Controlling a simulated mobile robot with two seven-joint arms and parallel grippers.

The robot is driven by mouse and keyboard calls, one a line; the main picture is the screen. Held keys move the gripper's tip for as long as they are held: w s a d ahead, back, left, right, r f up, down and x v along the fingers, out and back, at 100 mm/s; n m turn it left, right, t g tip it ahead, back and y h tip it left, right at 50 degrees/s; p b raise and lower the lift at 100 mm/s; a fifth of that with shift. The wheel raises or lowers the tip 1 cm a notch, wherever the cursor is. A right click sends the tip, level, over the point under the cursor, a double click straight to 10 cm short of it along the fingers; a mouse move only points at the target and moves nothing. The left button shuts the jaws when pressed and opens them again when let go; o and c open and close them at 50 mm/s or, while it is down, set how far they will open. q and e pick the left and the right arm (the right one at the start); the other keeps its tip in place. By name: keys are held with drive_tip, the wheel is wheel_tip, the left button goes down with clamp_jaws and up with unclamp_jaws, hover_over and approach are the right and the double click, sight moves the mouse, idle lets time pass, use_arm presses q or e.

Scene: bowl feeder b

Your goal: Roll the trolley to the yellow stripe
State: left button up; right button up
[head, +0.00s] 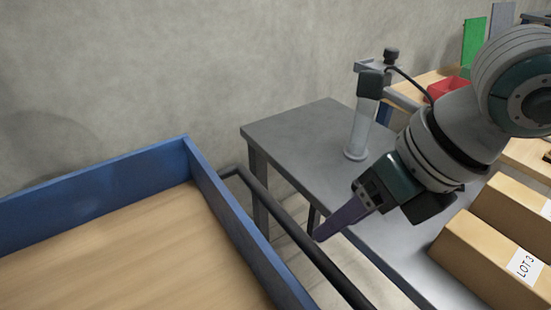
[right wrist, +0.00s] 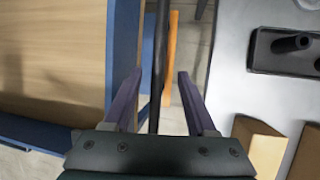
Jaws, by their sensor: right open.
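The trolley has a wooden bed and a blue rim (head: 95,196); it fills the lower left of the head view. Its dark handle bar (head: 290,225) runs along its right side. My right gripper (head: 318,238) points down at the bar, fingers apart. In the right wrist view, the bar (right wrist: 158,40) passes between the open fingers of the right gripper (right wrist: 159,75); contact cannot be told. An orange-yellow strip (right wrist: 170,55) shows just right of the bar, apparently on the floor; whether it is the stripe is unclear. My left gripper is out of view.
A grey table (head: 300,135) stands right of the bar, with a narrow floor gap between. It carries a metal post (head: 360,128) and cardboard boxes (head: 480,262), one labelled LOT 3. A red bin (head: 447,87) stands farther back. A concrete wall (head: 180,70) closes the back.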

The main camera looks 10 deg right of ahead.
sight(311, 243)
drive_tip(key=b+x, duration=0.1)
drive_tip(key=x, duration=0.6)
drive_tip(key=shift+a+f+b, duration=0.2)
drive_tip(key=shift+b, duration=0.15)
drive_tip(key=c, duration=0.9)
clamp_jaws()
